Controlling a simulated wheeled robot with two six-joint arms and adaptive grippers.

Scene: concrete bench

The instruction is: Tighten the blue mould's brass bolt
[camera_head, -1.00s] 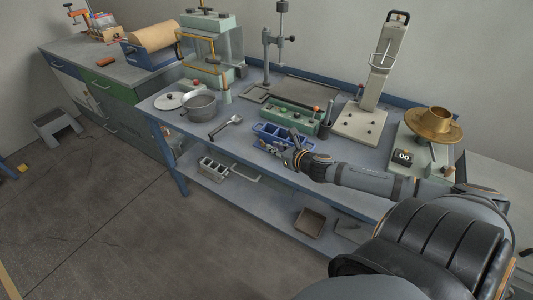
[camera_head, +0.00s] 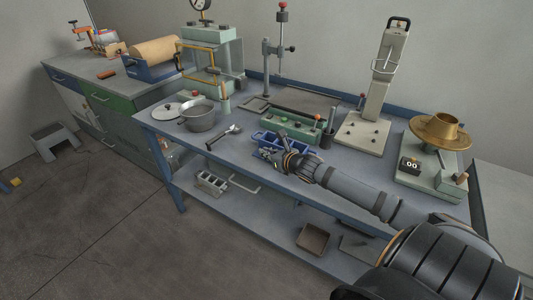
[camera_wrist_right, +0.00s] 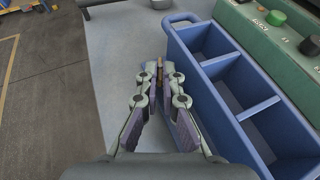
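The blue mould (camera_head: 287,147) is an open box with several compartments on the bench. In the right wrist view it (camera_wrist_right: 235,97) fills the right side, with a rounded lug at its far end. A small brass piece, seemingly the brass bolt (camera_wrist_right: 169,70), shows at my fingertips beside the mould's left wall; most of it is hidden. My right gripper (camera_wrist_right: 158,78) is at the mould's near side, its fingertips close together around or just beside the brass piece. I cannot tell whether they grip it. It also shows in the head view (camera_head: 272,150). My left gripper is out of view.
A green unit with knobs (camera_head: 291,127) stands close behind the mould. A grey pot (camera_head: 200,116) and a metal tool (camera_head: 224,136) lie to the left. A tall press stand (camera_head: 364,137) and a brass-coloured funnel (camera_head: 440,130) stand right. The bench's front edge is near.

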